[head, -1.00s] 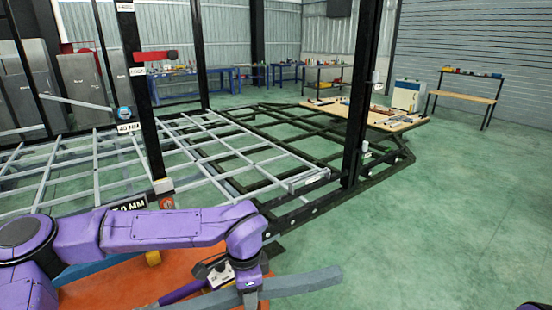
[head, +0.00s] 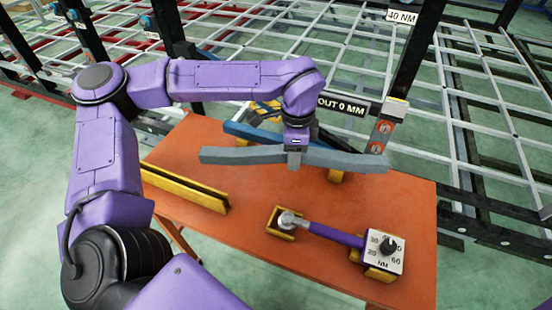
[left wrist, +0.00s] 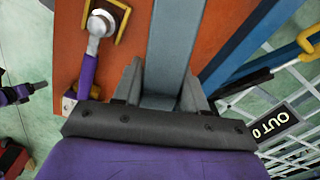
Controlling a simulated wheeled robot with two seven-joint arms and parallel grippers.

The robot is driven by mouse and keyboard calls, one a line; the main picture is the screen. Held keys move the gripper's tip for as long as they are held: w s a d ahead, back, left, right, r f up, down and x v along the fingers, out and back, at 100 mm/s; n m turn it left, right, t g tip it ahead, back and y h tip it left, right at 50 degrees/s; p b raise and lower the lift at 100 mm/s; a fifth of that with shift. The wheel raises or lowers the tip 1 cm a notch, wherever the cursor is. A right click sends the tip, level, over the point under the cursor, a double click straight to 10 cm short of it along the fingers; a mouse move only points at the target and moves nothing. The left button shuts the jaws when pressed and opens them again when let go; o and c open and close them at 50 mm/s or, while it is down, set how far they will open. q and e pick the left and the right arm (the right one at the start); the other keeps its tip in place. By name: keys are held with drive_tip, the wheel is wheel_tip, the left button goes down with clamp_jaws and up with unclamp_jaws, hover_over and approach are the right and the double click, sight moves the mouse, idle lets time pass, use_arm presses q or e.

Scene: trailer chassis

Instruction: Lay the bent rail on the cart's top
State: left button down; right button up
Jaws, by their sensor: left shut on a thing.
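The bent grey rail (head: 240,155) is held crosswise in my left gripper (head: 295,158), which is shut around its middle. The rail appears raised above the cart's orange top (head: 225,235), over its back part, with its right end near the post. In the left wrist view the rail (left wrist: 172,45) runs away from between the two fingers of my left gripper (left wrist: 160,88), with the orange top below. The exact gap under the rail is hard to judge. My right gripper is not in the head view.
The cart top carries a yellow channel block (head: 185,188), a purple-handled wrench (head: 335,235) and a dial box (head: 384,252). A blue bar (head: 250,133) lies behind the rail. A dark post (head: 410,70) and the grey chassis frame (head: 330,45) stand beyond.

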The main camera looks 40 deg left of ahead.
use_arm(q)
drive_tip(key=s+a+m+b, duration=0.2)
drive_tip(key=s+a+b, duration=0.25)
drive_tip(key=a, duration=0.35)
drive_tip(key=s+a+m+b, duration=0.2)
drive_tip(key=s+a+b, duration=0.1)
drive_tip(key=a+b, duration=0.4)
drive_tip(key=w+d+f, duration=0.2)
drive_tip(key=d+f, duration=0.1)
drive_tip(key=w+d+f, duration=0.3)
drive_tip(key=d, duration=0.1)
drive_tip(key=w+d+f, duration=0.2)
drive_tip(key=d+f, duration=0.1)
drive_tip(key=shift+w+d+f, duration=0.1)
drive_tip(key=shift+w+d, duration=0.05)
drive_tip(key=shift+d, duration=0.15)
wheel_tip(320, 180, down, 2)
drive_tip(key=shift+f, duration=0.55)
